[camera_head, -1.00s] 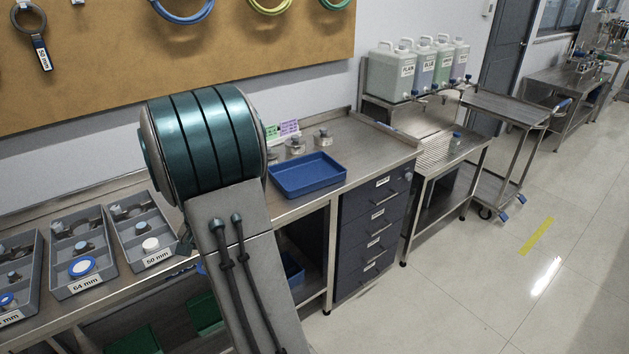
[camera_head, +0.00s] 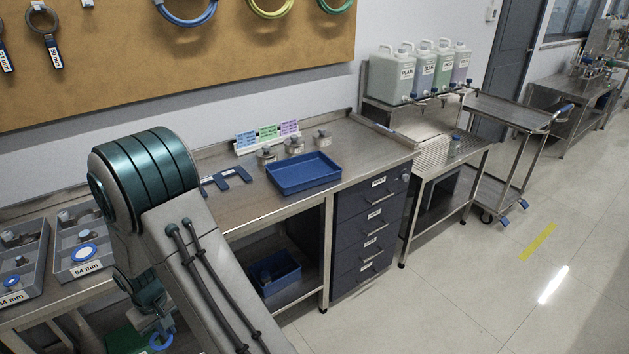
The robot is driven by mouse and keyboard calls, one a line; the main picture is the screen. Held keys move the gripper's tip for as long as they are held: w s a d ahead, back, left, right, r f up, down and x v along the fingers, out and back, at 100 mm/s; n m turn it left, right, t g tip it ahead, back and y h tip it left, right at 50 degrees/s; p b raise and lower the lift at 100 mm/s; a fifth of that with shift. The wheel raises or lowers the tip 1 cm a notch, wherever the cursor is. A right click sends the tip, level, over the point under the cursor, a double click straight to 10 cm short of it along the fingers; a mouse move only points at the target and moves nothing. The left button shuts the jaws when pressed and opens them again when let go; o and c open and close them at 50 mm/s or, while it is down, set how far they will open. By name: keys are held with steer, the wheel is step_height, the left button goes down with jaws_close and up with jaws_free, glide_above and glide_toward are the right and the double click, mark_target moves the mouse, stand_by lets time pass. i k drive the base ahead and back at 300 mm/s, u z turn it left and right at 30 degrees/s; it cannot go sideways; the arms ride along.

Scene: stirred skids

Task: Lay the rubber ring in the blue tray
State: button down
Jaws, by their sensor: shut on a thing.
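The blue tray (camera_head: 304,184) sits on the steel bench top, right of my arm, and looks empty. My gripper (camera_head: 160,329) is low at the lower left, partly hidden by my own arm, in front of the bench's edge. It is shut on a blue rubber ring (camera_head: 161,342), which shows just below it near the bottom of the picture. The ring is well left of the tray and apart from it.
Grey bins labelled 64 mm (camera_head: 84,253) and 34 mm (camera_head: 22,274) hold blue rings and fittings at the left. Metal weights (camera_head: 295,146) and coloured cards (camera_head: 268,134) stand behind the tray. A blue bin (camera_head: 275,274) lies on the lower shelf.

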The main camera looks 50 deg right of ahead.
mark_target(285, 177)
steer(key=k, duration=1.1)
steer(key=z, duration=0.5)
steer(key=i, duration=0.55)
steer(key=z, duration=0.75)
steer(key=i, duration=0.75)
steer(key=u, duration=0.05)
